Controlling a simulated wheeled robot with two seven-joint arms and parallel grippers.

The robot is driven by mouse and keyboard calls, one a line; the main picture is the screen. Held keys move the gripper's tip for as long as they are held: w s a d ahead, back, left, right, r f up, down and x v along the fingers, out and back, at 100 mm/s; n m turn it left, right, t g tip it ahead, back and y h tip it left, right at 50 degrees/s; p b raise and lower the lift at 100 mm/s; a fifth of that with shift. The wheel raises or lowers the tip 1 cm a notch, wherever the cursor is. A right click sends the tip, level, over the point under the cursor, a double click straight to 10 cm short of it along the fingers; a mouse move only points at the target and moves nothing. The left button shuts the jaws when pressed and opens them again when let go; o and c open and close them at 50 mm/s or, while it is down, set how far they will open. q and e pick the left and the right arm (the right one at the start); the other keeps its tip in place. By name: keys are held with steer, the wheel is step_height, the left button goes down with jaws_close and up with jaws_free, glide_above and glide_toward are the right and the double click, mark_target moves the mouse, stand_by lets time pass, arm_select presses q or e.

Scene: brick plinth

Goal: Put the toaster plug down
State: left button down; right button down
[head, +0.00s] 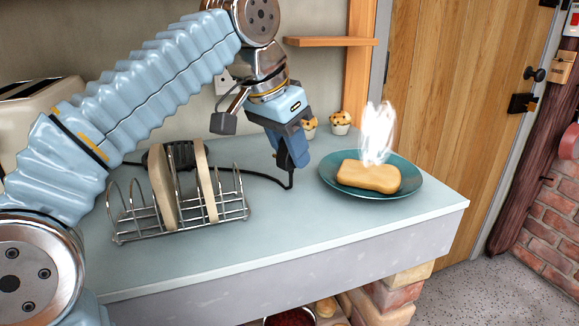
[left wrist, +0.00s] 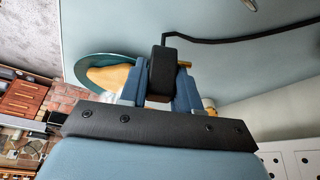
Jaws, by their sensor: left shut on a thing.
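The black toaster plug (head: 291,161) is between the fingers of my left gripper (head: 293,152), which is shut on it. The left wrist view shows the plug (left wrist: 162,76) squeezed between the two blue fingers (left wrist: 162,95). Its black cord (head: 262,177) bends below the plug and runs left along the worktop (head: 240,262), behind the toast rack. The plug looks a little above the worktop; I cannot tell the exact gap. The cream toaster (head: 42,110) stands at the far left, partly behind my arm. My right gripper is not in view.
A teal plate (head: 407,187) with steaming toast (head: 368,176) stands just right of the gripper. Muffins (head: 340,122) sit behind. A wire toast rack (head: 232,212) holds two slices at left. The worktop's front middle is clear; its edge drops off at front and right.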

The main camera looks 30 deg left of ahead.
mark_target(290, 168)
arm_select(q)
steer(key=shift+f, duration=1.4)
steer(key=shift+f+b, duration=0.1)
steer(key=shift+b, duration=0.2)
steer(key=shift+f+b, duration=0.35)
steer(key=shift+f, duration=0.15)
steer(key=c, duration=0.8)
jaws_free()
steer(key=shift+r, duration=0.15)
